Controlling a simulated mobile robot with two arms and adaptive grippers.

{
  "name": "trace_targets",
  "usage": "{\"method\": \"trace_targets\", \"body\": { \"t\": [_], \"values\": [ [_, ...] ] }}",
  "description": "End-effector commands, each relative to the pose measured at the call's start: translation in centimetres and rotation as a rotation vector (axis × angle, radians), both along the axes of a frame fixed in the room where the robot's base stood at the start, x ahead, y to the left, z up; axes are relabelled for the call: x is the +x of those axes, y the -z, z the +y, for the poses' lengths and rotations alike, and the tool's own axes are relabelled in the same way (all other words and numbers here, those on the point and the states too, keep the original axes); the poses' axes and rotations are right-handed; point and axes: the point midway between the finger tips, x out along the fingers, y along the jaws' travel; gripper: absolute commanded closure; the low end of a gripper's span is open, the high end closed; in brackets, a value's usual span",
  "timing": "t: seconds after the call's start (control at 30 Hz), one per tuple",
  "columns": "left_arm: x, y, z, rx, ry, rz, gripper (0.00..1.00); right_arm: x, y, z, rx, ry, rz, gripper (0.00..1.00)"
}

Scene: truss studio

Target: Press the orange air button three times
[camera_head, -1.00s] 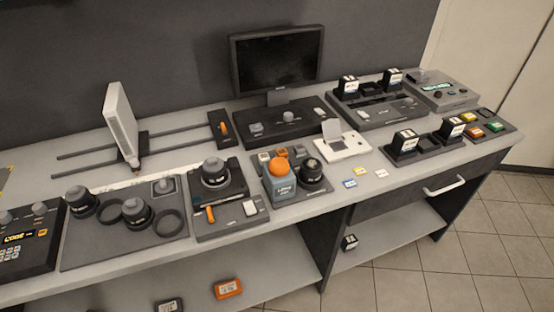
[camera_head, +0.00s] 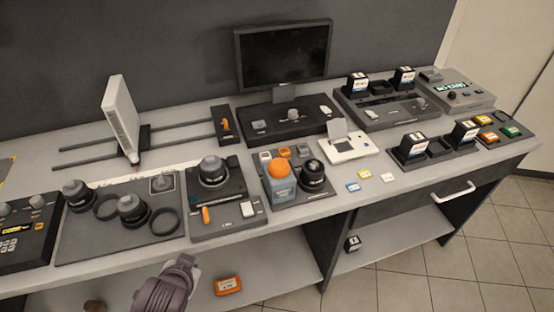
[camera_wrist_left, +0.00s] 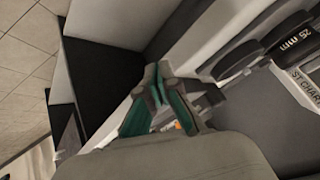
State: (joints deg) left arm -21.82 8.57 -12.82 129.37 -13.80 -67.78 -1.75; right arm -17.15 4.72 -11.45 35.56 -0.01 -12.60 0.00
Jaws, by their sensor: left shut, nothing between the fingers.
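A small orange button (camera_head: 284,152) sits between two grey buttons on a dark panel right of centre on the bench. In front of it, a blue-grey container with a rounded orange top (camera_head: 279,167) stands on the same panel; which one is the air button I cannot read. My left arm (camera_head: 165,288) enters the head view at the bottom, in front of the bench and left of that panel. In the left wrist view my left gripper (camera_wrist_left: 155,88) has its green-padded fingers together and empty. My right gripper is not in view.
A dark lens-like cylinder (camera_head: 312,175) stands beside the container. A panel with a black knob (camera_head: 213,172) and an orange lever (camera_head: 206,215) lies to the left. A white device (camera_head: 349,147) and small cards lie to the right. An orange box (camera_head: 228,286) sits on the lower shelf.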

Motion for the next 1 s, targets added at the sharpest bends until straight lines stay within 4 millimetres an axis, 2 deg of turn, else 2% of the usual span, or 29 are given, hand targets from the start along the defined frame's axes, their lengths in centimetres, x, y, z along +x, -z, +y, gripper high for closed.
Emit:
{"method": "trace_targets", "body": {
  "t": [0.03,0.27,0.4,0.53,0.63,0.77,0.9,1.0],
  "values": [
    [1.2,-1.7,-0.1,0.022,0.013,-0.057,1.00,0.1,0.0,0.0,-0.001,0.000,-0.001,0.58],
    [7.6,-8.1,-1.3,0.169,0.110,-0.355,1.00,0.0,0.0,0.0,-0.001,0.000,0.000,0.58],
    [11.2,-13.3,-3.0,0.288,0.196,-0.569,1.00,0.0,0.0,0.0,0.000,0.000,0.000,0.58],
    [13.6,-18.7,-5.5,0.414,0.291,-0.782,1.00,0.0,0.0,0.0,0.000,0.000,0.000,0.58],
    [14.7,-22.9,-7.9,0.526,0.375,-0.949,1.00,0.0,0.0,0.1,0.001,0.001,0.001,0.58],
    [15.1,-28.1,-11.9,0.687,0.502,-1.168,1.00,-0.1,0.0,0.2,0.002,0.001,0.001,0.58],
    [14.2,-32.7,-17.0,0.901,0.671,-1.409,1.00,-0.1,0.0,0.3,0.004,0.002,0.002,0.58],
    [12.9,-34.9,-21.3,1.092,0.824,-1.583,1.00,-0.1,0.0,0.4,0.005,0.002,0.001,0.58]
  ]
}}
